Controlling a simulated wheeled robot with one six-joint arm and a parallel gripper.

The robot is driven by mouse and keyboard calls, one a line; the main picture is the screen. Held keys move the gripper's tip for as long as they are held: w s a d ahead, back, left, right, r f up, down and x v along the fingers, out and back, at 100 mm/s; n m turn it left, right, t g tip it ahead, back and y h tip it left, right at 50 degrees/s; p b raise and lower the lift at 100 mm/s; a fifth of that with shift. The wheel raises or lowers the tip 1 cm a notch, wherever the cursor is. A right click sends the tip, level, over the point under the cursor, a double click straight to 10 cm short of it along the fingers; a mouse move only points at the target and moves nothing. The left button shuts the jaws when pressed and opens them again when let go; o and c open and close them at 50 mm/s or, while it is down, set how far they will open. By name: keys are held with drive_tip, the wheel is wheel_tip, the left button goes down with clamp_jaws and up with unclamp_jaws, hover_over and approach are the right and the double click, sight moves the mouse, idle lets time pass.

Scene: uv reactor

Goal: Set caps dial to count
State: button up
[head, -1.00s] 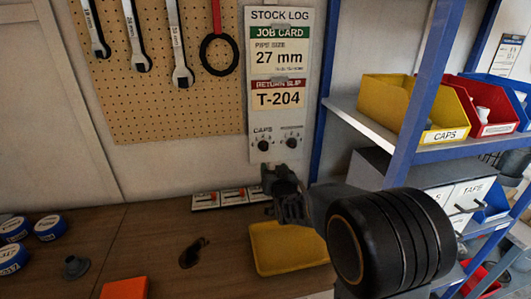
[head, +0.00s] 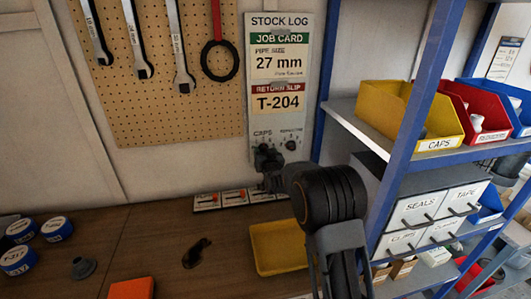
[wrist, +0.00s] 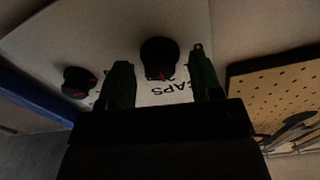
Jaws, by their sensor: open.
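The caps dial (wrist: 160,54) is a dark round knob with an orange-red mark, on the white stock log panel (head: 278,70). In the wrist view the panel appears upside down, and the dial lies between my two open, green-tinted fingers with its mark toward the CAPS lettering. I cannot tell whether the fingers are level with the knob or short of it. In the head view my gripper (head: 267,156) is in front of the caps dial and mostly hides it. A second dial (head: 291,145) is just right of it, also visible in the wrist view (wrist: 78,82).
A pegboard with wrenches (head: 160,110) hangs left of the panel. Below are small switch boxes (head: 234,197) and a yellow tray (head: 258,263) on the bench. A blue shelf post (head: 410,120) and a yellow CAPS bin (head: 436,144) stand at right.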

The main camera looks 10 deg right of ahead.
drive_tip(key=c, duration=0.9)
drive_tip(key=shift+f+b, duration=0.15)
drive_tip(key=shift+b, duration=0.35)
drive_tip(key=m+b, duration=0.7)
drive_tip(key=b, duration=0.3)
drive_tip(key=shift+m, duration=0.3)
drive_tip(key=shift+r+b, duration=0.2)
drive_tip(key=shift+b, duration=0.15)
